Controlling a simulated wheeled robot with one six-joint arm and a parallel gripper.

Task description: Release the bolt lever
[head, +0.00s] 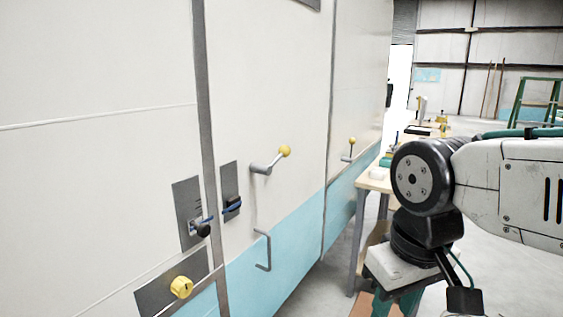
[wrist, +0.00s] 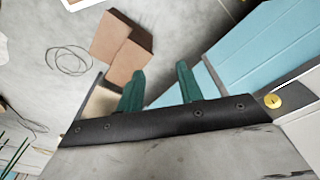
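A bolt with a black knob (head: 203,230) sits on a grey plate (head: 187,195) on the white camper wall, left of the dark vertical seam. A blue part at the bolt reaches toward the seam, and a dark catch with a blue strip (head: 231,205) sits just right of it. I cannot tell how far the bolt is engaged. My gripper (wrist: 160,84) shows in the wrist view with its two green fingers apart and nothing between them. It points down toward the floor, away from the bolt. The bolt is not clear in the wrist view.
A yellow knob (head: 181,287) is below the bolt. A crank with a yellow ball (head: 284,151) and a grey handle (head: 265,250) stick out to the right. A workbench (head: 374,181) stands farther back. Cardboard boxes (wrist: 122,42) lie on the floor.

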